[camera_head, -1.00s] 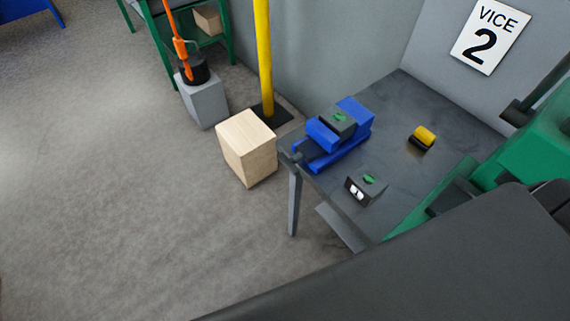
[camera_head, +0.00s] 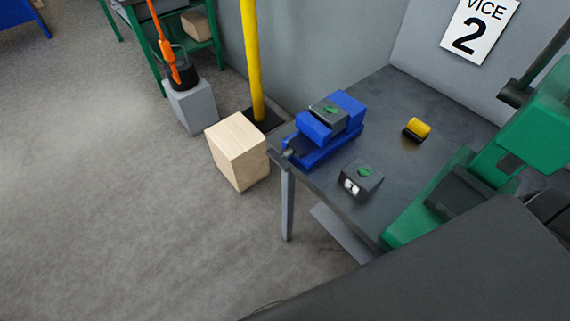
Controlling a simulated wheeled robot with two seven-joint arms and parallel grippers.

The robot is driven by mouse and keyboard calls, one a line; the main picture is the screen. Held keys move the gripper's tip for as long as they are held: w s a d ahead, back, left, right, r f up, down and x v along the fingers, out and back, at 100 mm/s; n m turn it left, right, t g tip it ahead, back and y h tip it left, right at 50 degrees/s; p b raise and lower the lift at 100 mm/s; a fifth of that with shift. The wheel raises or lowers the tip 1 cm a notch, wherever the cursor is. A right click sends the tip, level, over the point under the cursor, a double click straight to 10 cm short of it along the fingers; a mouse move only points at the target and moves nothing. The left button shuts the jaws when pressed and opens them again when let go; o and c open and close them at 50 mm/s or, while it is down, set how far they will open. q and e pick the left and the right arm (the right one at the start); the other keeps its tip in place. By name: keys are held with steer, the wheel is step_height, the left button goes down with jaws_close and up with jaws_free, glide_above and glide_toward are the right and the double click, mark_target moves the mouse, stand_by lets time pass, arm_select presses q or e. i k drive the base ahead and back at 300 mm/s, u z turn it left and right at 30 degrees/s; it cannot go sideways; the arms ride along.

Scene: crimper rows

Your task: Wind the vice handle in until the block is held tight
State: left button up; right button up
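The blue vice (camera_head: 318,152) stands at the far left corner of the grey bench (camera_head: 385,95). A dark grey block (camera_head: 331,113) with a green mark on top sits between its two blue jaws. I cannot tell from here whether both jaws press on it. The vice handle (camera_head: 287,154) is a small grey part at the vice's left end, over the bench edge. Neither of my grippers shows in the head view. A large dark shape, which may be part of me, covers the lower right.
A second dark block (camera_head: 361,178) with a green mark and a yellow-and-black piece (camera_head: 417,129) lie on the bench. A green machine (camera_head: 500,165) stands right. A wooden box (camera_head: 238,152) and yellow post (camera_head: 252,60) stand left of the bench. Floor at lower left is clear.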

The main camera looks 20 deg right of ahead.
mark_target(280, 159)
steer(key=k, duration=0.45)
steer(key=u, duration=1.55)
steer(key=i, duration=3.15)
steer(key=z, duration=3.3)
